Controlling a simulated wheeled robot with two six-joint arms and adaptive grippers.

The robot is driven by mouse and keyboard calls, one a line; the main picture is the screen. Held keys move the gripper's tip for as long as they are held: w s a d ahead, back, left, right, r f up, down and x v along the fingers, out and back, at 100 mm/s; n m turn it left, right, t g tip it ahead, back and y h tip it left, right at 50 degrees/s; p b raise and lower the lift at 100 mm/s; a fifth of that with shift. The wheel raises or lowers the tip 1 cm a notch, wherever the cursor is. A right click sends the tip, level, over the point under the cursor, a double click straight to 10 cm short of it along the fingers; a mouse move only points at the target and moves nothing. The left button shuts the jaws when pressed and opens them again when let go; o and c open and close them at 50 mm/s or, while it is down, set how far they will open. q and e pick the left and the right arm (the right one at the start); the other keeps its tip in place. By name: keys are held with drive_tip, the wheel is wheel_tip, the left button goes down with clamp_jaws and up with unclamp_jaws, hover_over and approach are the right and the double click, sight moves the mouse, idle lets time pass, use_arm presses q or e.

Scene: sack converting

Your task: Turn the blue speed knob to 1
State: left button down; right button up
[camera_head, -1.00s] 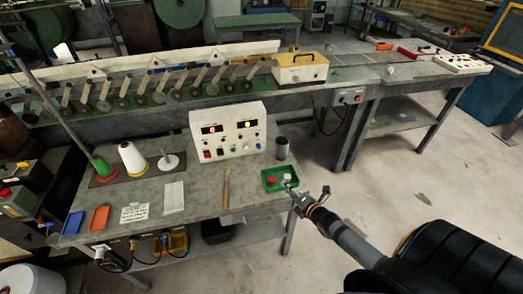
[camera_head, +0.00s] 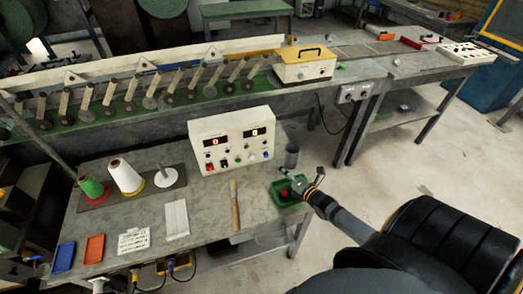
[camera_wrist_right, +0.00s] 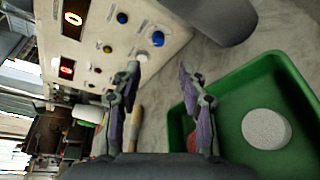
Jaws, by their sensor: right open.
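A cream control box (camera_head: 232,140) stands at the back of the grey bench, with two displays that both read 0. It fills the upper left of the right wrist view (camera_wrist_right: 150,12). A large blue knob (camera_wrist_right: 158,38) sits near the box's edge there, with a smaller blue control (camera_wrist_right: 122,18) further along the panel. Which one is the speed knob is not legible. My right gripper (camera_wrist_right: 158,80) is open and empty, apart from the panel. In the head view the right gripper (camera_head: 289,178) is over the green tray, right of the box. My left gripper is not in view.
The green tray (camera_wrist_right: 178,118) holds a white round piece (camera_wrist_right: 266,129) and something red. A grey cup (camera_head: 291,156) stands between box and tray. A brush (camera_head: 234,205) lies before the box. Thread cones (camera_head: 126,177) stand left. The machine table (camera_head: 405,66) runs behind.

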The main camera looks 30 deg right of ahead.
sight(267, 156)
drive_tip(key=shift+w+f, duration=0.1)
drive_tip(key=shift+w, duration=0.25)
drive_tip(key=shift+w+f+b, duration=0.1)
drive_tip(key=shift+w+b, duration=0.3)
drive_tip(key=shift+b, duration=0.6)
drive_tip(key=x, duration=0.3)
drive_tip(key=shift+b, duration=0.3)
drive_tip(key=x, duration=0.1)
drive_tip(key=p+x, duration=0.1)
drive_tip(key=x, duration=0.3)
drive_tip(key=shift+r, duration=0.3)
drive_tip(key=shift+w+f, duration=0.1)
drive_tip(key=shift+w, duration=0.3)
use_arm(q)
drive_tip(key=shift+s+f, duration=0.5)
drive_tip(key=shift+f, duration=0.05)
use_arm(e)
drive_tip(key=shift+f, duration=0.1)
drive_tip(key=shift+c, duration=0.2)
clamp_jaws()
